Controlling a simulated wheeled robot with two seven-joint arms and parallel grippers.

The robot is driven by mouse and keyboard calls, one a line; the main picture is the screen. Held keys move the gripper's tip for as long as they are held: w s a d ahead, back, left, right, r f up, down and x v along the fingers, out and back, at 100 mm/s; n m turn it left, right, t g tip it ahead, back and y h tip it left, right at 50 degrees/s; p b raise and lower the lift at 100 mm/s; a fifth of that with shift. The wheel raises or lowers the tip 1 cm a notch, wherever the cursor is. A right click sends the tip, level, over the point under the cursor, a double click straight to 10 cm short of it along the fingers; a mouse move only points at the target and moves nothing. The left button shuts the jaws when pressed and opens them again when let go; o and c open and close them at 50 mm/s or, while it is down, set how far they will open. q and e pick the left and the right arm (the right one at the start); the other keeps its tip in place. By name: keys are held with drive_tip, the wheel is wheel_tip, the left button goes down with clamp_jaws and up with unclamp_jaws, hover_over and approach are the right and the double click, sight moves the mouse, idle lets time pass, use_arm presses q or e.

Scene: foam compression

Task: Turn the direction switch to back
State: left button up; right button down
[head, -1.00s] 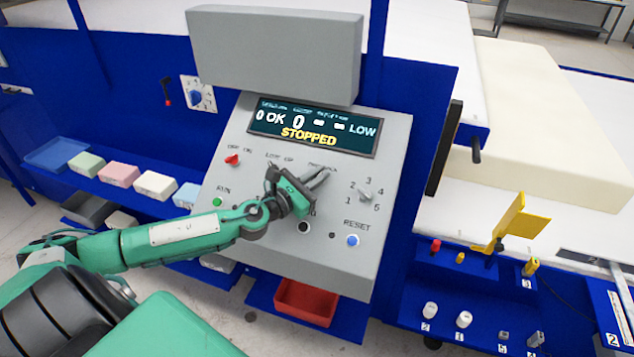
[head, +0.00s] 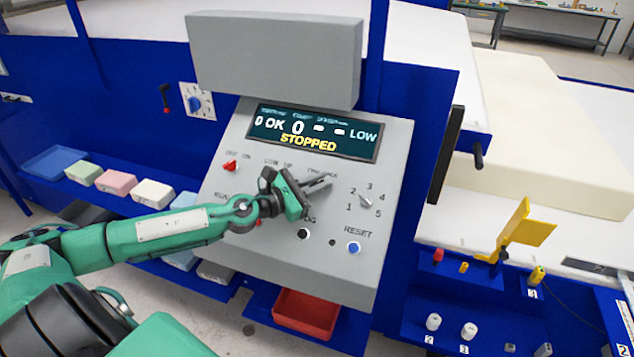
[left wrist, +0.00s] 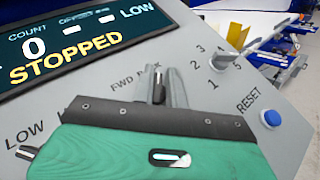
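The fingers look apart, with a gap beside the lever; I cannot make out firm contact. In the head view my left gripper (head: 318,184) covers the switch, so its setting is hard to read there. My right gripper is not in view.
The display (head: 314,133) above reads STOPPED. A red tray (head: 306,312) sits below.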

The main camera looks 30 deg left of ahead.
use_arm(q)
drive_tip(key=shift+o, duration=1.3)
drive_tip(key=shift+f, duration=0.2)
drive_tip(key=shift+a, duration=0.1)
drive_tip(key=shift+w+a, duration=0.1)
drive_tip(key=shift+b+v, duration=1.2)
drive_tip(key=shift+v, duration=0.2)
drive_tip(key=shift+s+a, duration=0.2)
drive_tip(key=shift+s, duration=0.3)
drive_tip(key=shift+b+v, duration=1.45)
drive_tip(key=shift+v, duration=2.45)
drive_tip(key=shift+b+v, duration=0.35)
drive_tip(key=shift+v, duration=0.75)
